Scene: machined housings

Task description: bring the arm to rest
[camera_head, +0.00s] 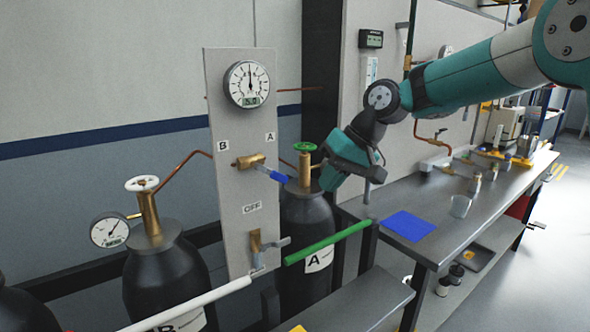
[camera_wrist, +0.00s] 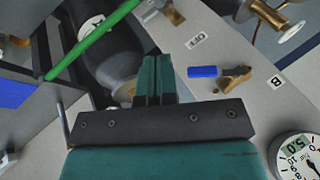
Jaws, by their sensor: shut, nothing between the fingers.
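My gripper (camera_head: 332,178) is teal and dark grey, at the end of my teal and grey arm, which reaches in from the upper right. It hangs in the air right of the upright grey panel (camera_head: 232,220), near the green-wheeled valve of cylinder A (camera_head: 305,225). In the wrist view my gripper's two teal fingers (camera_wrist: 155,65) are together with nothing between them. Beyond them show the panel and its blue-handled lever (camera_wrist: 203,72). I cannot tell how far the fingers are from the cylinder valve.
A round gauge (camera_head: 247,84) tops the panel. Cylinder B (camera_head: 165,275) stands at left. A green bar (camera_head: 328,243) and a white bar (camera_head: 187,305) run in front. Floor is open at far right.

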